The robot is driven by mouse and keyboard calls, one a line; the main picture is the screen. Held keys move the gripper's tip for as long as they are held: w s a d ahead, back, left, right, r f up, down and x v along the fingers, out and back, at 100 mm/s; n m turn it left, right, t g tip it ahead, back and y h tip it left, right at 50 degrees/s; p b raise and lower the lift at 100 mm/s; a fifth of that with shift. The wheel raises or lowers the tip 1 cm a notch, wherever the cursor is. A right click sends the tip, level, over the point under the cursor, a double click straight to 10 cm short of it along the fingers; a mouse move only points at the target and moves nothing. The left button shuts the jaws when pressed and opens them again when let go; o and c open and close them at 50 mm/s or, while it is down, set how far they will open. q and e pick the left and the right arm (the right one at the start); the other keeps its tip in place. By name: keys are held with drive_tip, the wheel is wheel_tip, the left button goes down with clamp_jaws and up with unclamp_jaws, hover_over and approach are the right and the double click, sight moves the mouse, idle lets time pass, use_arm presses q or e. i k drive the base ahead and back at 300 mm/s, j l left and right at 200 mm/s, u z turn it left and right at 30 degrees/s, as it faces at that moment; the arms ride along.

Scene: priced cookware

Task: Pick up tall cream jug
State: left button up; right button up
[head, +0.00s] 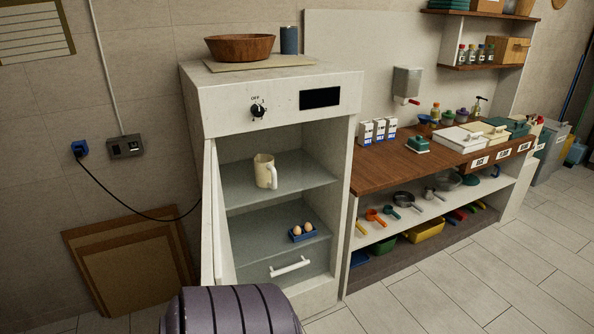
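The tall cream jug (263,172) stands upright on the upper shelf (305,187) inside the open white cabinet. Its handle faces right. Nothing touches it except the shelf. Neither gripper shows in the head view.
The cabinet door (213,220) stands open on the left. A blue tray (304,236) with eggs is on the lower shelf, above a drawer with a white handle (290,266). A wooden bowl (240,47) is on top. A wooden counter (400,160) stands to the right. The tiled floor ahead is clear.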

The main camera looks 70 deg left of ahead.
sight(265, 176)
drive_tip(key=i+u, duration=0.5)
drive_tip(key=i+l+u, duration=0.25)
drive_tip(key=u, duration=0.2)
drive_tip(key=i+j+u, duration=0.15)
drive_tip(key=i+u, duration=0.65)
drive_tip(key=i+l+u, duration=0.1)
drive_tip(key=i+u, duration=0.25)
drive_tip(key=i+l+u, duration=0.25)
drive_tip(key=i+u, duration=0.15)
drive_tip(key=i, duration=0.1)
